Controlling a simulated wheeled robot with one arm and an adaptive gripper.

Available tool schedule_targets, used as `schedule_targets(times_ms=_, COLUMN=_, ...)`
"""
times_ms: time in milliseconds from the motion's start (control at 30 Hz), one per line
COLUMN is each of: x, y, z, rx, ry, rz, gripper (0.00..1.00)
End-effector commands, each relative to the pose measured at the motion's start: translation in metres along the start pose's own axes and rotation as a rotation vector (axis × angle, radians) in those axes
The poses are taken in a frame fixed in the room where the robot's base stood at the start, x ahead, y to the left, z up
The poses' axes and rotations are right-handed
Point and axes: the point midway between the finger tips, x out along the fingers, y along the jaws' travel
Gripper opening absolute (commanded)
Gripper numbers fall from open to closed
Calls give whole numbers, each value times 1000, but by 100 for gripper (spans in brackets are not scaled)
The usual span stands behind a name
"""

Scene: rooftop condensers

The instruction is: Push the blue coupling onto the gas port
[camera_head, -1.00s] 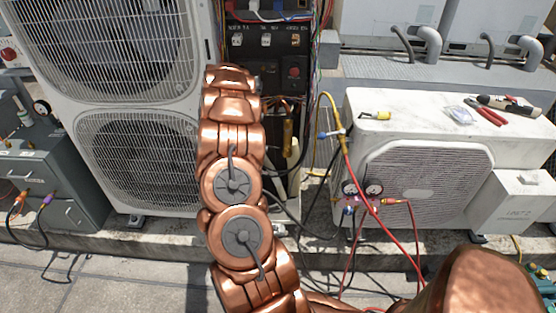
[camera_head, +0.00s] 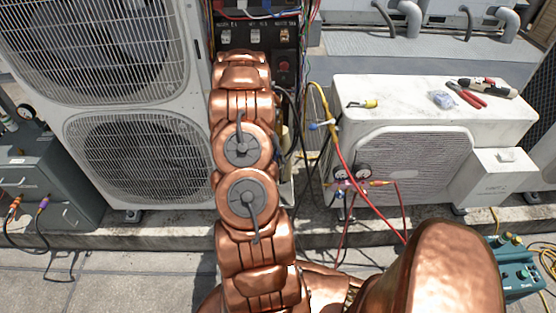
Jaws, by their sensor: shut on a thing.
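My copper arm rises up the middle of the view, in front of the open service bay of the tall outdoor unit (camera_head: 139,165). My gripper is hidden behind the arm links. The gas port cannot be made out. A small blue fitting (camera_head: 313,126) shows beside the yellow hose (camera_head: 322,96), right of my arm; I cannot tell whether it is the blue coupling. No other blue coupling shows clearly.
A gauge manifold (camera_head: 350,182) with red hoses hangs at the white low condenser (camera_head: 425,100). Red pliers (camera_head: 467,96) and a yellow-ended tool (camera_head: 364,104) lie on its top. A grey tool cabinet (camera_head: 45,185) stands left; a teal machine (camera_head: 517,272) stands lower right.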

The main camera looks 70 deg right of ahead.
Motion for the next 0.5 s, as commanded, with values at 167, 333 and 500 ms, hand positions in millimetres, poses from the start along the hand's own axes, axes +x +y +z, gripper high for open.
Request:
schedule_targets(times_ms=167, x=1, y=0, z=12, rx=0, ry=0, rz=0, gripper=0)
schedule_targets(times_ms=333, x=1, y=-1, z=23, rx=4, ry=1, rz=0, gripper=0)
schedule_targets(times_ms=500, x=1, y=-1, z=34, rx=4, ry=2, rz=-1, gripper=0)
